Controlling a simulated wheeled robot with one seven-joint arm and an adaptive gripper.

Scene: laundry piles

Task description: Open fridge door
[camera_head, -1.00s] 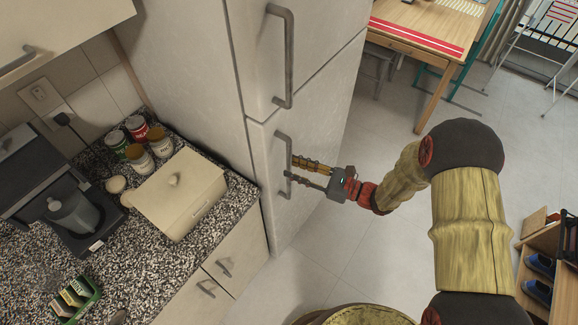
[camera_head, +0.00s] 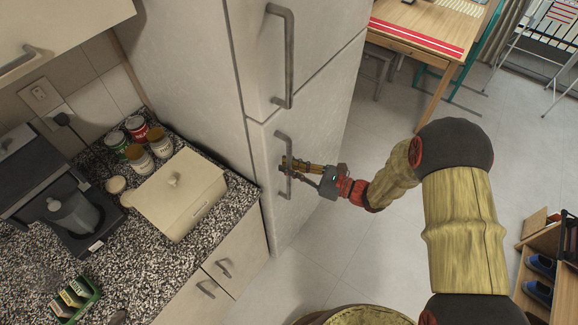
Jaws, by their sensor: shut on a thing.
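The white fridge (camera_head: 318,110) stands in the middle of the head view with an upper and a lower door. Both doors look shut. The upper door has a long grey vertical handle (camera_head: 289,55). The lower door (camera_head: 318,165) has a similar grey handle (camera_head: 287,145). My gripper (camera_head: 287,167) reaches in from the right and is shut on the lower door's handle, around its middle. The fingers hide a short part of that handle.
Left of the fridge is a speckled counter (camera_head: 130,262) with a cream bread box (camera_head: 177,195), several cans and a coffee machine (camera_head: 70,215). A wooden table (camera_head: 425,25) stands behind right. A shoe rack (camera_head: 530,262) is at right. Floor before the fridge is clear.

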